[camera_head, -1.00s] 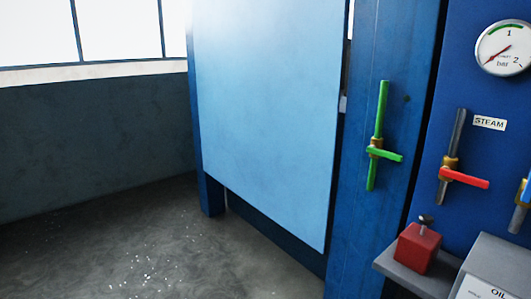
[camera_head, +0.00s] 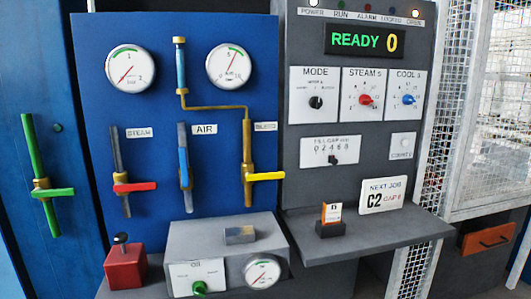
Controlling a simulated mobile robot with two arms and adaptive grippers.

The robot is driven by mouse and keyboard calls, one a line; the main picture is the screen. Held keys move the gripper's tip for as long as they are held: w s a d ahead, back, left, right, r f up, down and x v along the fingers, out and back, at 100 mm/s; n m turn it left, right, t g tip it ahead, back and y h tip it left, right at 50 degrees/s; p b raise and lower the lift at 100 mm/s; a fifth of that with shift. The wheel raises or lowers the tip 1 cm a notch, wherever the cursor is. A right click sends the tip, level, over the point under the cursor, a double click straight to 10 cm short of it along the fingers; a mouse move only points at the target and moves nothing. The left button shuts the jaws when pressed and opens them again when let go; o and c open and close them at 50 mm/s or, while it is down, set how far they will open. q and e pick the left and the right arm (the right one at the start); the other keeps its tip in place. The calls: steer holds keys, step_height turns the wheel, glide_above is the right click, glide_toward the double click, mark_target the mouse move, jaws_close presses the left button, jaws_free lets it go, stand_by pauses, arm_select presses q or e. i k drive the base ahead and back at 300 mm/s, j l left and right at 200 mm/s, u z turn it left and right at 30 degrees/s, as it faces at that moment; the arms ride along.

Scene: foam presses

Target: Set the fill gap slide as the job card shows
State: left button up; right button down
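The fill gap slide (camera_head: 330,150) is a white plate with a short numbered scale on the grey control panel, below the mode dial. Its small black knob (camera_head: 334,159) stands near the middle of the scale; the exact number is too small to read surely. The job card (camera_head: 384,196) is a white sign at the panel's lower right. Neither of my grippers is in view.
The display (camera_head: 366,41) reads "READY 0". Mode, steam and cool dials sit above the slide. A grey shelf (camera_head: 400,235) juts out below, bearing a small orange-and-white block (camera_head: 331,213). Coloured valve levers and gauges are on the blue panel (camera_head: 220,130) at left. Wire mesh stands at right.

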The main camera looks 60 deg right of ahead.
mark_target(331, 158)
steer(key=z, duration=2.5)
